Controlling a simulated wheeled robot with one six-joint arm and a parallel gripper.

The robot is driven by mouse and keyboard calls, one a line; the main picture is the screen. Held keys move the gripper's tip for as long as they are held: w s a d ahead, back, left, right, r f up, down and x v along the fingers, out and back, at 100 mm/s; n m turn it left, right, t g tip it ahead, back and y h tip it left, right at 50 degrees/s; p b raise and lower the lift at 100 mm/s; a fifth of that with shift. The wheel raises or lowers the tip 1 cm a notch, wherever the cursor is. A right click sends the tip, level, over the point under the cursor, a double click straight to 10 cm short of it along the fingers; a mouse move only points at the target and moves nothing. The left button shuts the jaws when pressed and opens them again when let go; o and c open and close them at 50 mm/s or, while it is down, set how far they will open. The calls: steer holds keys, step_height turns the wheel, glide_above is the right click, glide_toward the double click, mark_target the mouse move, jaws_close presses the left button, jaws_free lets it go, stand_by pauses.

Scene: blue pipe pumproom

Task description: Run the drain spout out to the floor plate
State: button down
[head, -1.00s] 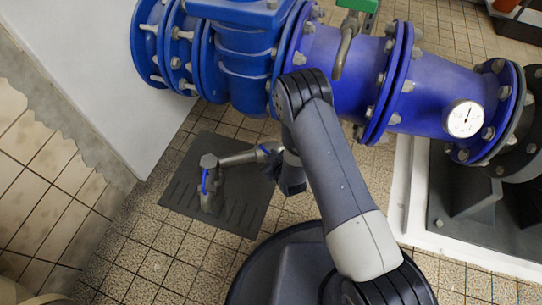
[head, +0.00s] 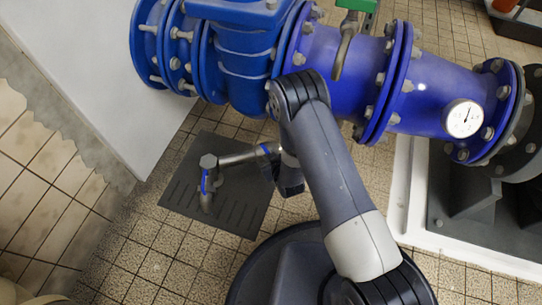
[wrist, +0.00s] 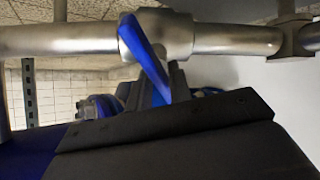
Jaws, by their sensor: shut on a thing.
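The drain spout (head: 240,158) is a grey metal pipe with an elbow and a down-turned end carrying a blue strip. In the head view its outlet end appears over the dark slotted floor plate (head: 225,216); I cannot tell its height above it. In the wrist view the pipe (wrist: 65,40) runs across the top, with a blue lever (wrist: 146,58) on its fitting. My gripper (wrist: 166,82) is at this lever, shut on it, just below the fitting. In the head view the gripper is small and partly hidden beside my wrist.
Large blue flanged pipes (head: 340,65) run above and behind the spout, with a round gauge (head: 463,119) and a green-handled tap (head: 350,30). A white wall panel (head: 95,75) stands at left. Tiled floor around the plate is clear.

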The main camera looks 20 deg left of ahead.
stand_by(0.4)
steer(key=c, duration=1.5)
jaws_free()
steer(key=p+v, duration=0.4)
steer(key=v, duration=0.6)
steer(key=shift+s+d+r, duration=0.15)
steer(key=shift+s+d, duration=0.1)
steer(key=shift+s, duration=0.05)
